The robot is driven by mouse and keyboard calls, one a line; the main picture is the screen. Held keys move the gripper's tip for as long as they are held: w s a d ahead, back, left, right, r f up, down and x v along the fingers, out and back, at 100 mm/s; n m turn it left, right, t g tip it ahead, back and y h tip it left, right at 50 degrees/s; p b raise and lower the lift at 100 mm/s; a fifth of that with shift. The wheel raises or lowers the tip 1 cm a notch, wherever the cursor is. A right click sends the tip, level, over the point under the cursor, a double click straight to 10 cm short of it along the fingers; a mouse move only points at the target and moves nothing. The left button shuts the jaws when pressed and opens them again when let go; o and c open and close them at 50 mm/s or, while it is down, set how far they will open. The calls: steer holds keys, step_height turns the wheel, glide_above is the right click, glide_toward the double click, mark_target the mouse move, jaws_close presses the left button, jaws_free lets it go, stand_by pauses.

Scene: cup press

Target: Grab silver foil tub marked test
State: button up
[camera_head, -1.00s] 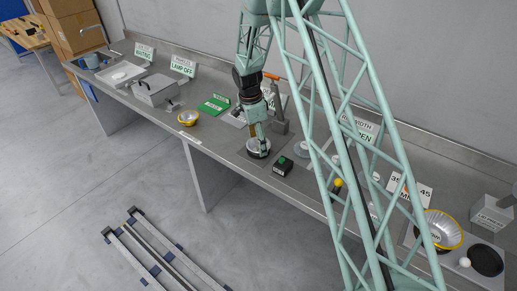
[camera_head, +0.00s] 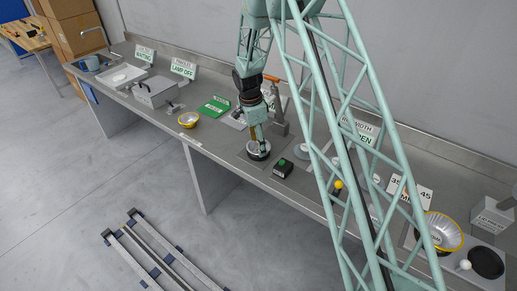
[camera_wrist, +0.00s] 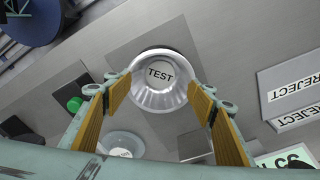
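The silver foil tub marked TEST (camera_wrist: 160,78) stands upright in the wrist view, with its label facing up. In the head view the tub (camera_head: 258,151) sits on the bench, partly covered by my gripper. My gripper (camera_wrist: 160,85) points down at it, with one yellow-padded finger on each side of the tub. The fingers are apart, and their tips are close to the rim; whether they touch it I cannot tell. In the head view my gripper (camera_head: 258,140) is right over the tub.
A black box with a green button (camera_head: 283,168) stands close at the right; it also shows in the wrist view (camera_wrist: 72,98). A grey post with an orange handle (camera_head: 279,115) stands behind. Bench is bare in front of the tub.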

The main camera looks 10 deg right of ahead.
steer(key=shift+r, duration=0.1)
step_height(320, 180, up, 10)
stand_by(0.8)
